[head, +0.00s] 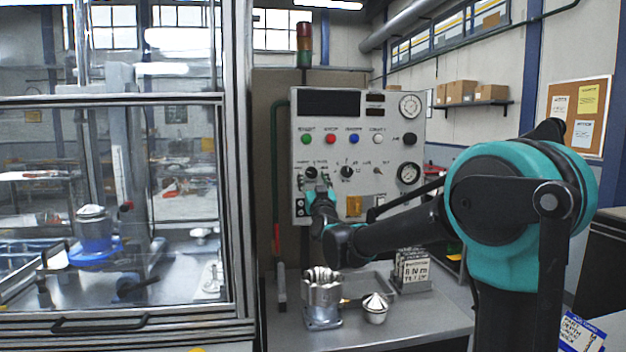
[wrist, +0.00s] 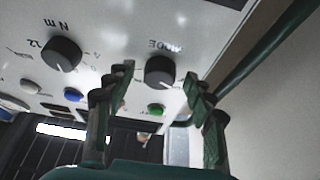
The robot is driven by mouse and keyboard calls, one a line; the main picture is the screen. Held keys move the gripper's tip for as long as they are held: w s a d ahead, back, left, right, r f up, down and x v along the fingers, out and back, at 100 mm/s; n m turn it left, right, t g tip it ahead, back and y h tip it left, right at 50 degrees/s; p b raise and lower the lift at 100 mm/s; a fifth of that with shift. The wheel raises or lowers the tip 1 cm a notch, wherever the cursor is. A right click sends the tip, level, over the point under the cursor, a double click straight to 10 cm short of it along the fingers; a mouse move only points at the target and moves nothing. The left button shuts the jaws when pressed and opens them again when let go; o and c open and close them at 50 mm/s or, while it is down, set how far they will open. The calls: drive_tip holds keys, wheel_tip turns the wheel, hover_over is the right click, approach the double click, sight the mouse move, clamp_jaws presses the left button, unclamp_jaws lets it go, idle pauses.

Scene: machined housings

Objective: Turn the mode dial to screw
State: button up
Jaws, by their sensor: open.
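The mode dial (head: 311,172) is a black round knob on the grey control panel (head: 330,205), at the left of its row. In the wrist view, upside down, the mode dial (wrist: 160,71) shows beside the word MODE; I cannot read which setting it points to. My gripper (wrist: 158,75) is open and empty, with one green finger on each side of the dial in the picture. I cannot tell whether the fingers touch it. In the head view my gripper (head: 314,192) is just below the dial, its fingertips hard to make out.
A second black dial marked N m (wrist: 62,54) sits close beside the mode dial. A green button (wrist: 156,109) is near the fingers. A glazed enclosure (head: 232,200) is at left.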

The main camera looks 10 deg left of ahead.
drive_tip(key=shift+w, duration=0.1)
drive_tip(key=shift+c, duration=0.6)
drive_tip(key=c, duration=1)
drive_tip(key=shift+c, duration=0.2)
drive_tip(key=shift+m, duration=0.4)
drive_tip(key=m+h, duration=0.2)
drive_tip(key=m, duration=0.1)
drive_tip(key=m+h, duration=0.1)
drive_tip(key=shift+a+m, duration=0.25)
drive_tip(key=shift+m, duration=0.15)
drive_tip(key=shift+a+r+m+h, duration=0.1)
drive_tip(key=shift+m+h, duration=0.7)
drive_tip(key=shift+m, duration=0.9)
drive_tip(key=shift+a+r+m+h, duration=0.1)
drive_tip(key=shift+m+h, duration=0.7)
drive_tip(key=shift+m, duration=0.9)
